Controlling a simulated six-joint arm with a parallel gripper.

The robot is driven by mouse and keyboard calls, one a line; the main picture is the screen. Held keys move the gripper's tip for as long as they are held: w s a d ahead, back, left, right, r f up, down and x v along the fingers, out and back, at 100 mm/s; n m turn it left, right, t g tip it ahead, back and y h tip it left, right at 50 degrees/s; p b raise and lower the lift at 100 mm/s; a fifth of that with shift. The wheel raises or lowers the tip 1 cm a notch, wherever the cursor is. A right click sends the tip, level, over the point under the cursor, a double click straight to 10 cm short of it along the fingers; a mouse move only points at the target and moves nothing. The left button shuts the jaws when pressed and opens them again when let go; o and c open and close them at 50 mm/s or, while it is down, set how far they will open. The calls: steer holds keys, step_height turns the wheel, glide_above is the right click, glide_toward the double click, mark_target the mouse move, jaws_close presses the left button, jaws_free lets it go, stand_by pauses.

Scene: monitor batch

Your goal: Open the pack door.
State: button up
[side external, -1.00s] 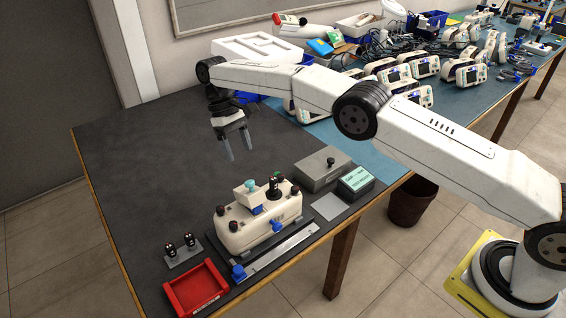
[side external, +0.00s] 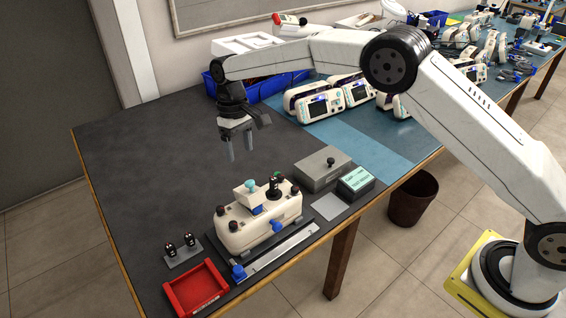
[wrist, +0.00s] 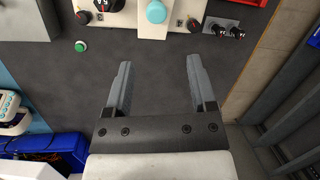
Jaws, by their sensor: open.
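The cream device (side external: 262,232) stands on a fixture on the dark bench mat, with black knobs at its corners. On its top is a pale block (side external: 244,197) with a teal knob (side external: 250,184), beside a black dial (side external: 274,186). I cannot tell which part is the pack door. My gripper (side external: 240,156) is open and empty, fingers pointing down, above the mat behind the device and apart from it. In the wrist view, my gripper (wrist: 158,62) has bare mat between its fingers; the teal knob (wrist: 156,11) and device edge (wrist: 125,18) show at the top.
A rail (side external: 275,255) with blue knobs lies along the device's front. A red tray (side external: 196,288) and a plate with two black knobs (side external: 183,251) sit left. A grey box (side external: 318,172) and a teal-topped box (side external: 356,181) sit right. The mat's left side is clear.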

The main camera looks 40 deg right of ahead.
mark_target(250, 181)
steer(key=shift+s+d+r+t, duration=0.1)
steer(key=shift+s+d+t, duration=0.15)
steer(key=shift+s+t, duration=0.4)
steer(key=shift+s+d+t, duration=0.25)
steer(key=shift+s+t, duration=0.1)
steer(key=shift+s, duration=0.45)
steer(key=shift+s+a+f, duration=0.1)
steer(key=shift+a+f, duration=0.1)
steer(key=shift+f, duration=1.75)
steer(key=shift+a+f, duration=0.2)
steer(key=shift+f, duration=1.75)
jaws_close()
